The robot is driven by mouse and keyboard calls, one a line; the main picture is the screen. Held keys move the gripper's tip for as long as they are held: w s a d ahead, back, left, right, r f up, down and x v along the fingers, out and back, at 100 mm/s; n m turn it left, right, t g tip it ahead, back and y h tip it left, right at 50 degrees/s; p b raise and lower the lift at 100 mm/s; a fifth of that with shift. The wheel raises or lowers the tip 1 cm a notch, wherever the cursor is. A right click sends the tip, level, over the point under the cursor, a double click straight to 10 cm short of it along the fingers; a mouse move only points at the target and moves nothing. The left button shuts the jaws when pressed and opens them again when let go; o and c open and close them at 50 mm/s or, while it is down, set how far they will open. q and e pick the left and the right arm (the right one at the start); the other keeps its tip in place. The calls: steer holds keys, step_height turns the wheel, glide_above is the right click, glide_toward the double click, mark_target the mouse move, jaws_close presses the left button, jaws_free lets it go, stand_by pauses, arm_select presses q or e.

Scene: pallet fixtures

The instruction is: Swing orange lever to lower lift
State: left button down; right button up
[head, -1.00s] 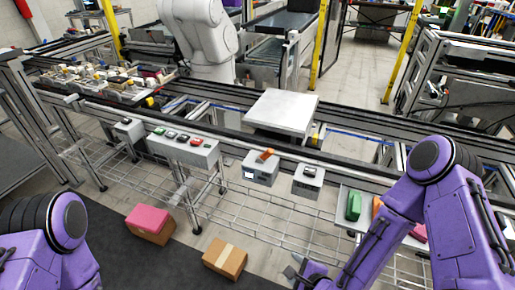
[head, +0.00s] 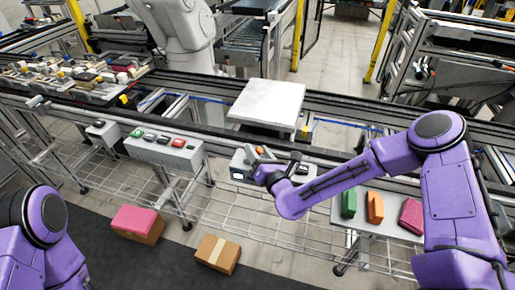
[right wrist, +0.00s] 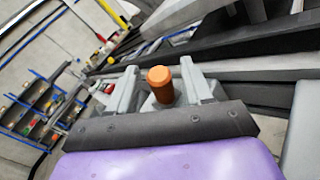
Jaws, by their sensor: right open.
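The orange lever (head: 259,150) sits on a small grey control box (head: 238,172) on the front rail of the conveyor. In the right wrist view the lever's orange knob (right wrist: 160,82) shows between my two grey fingers, with a gap visible on each side. My right gripper (head: 263,168) is open at the lever, partly covering the box in the head view. The white lift plate (head: 268,102) lies flat above the conveyor, behind the box. My left gripper is out of view; only part of the left arm shows.
A button panel (head: 165,152) stands to the left. Green, orange and pink blocks lie on a shelf (head: 390,226) at the right, near my right arm. A pink-topped box (head: 138,222) and a taped carton (head: 217,254) are on the floor side.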

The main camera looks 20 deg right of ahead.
steer(key=shift+w+f, duration=0.1)
steer(key=shift+w, duration=0.15)
steer(key=shift+s, duration=0.1)
jaws_close()
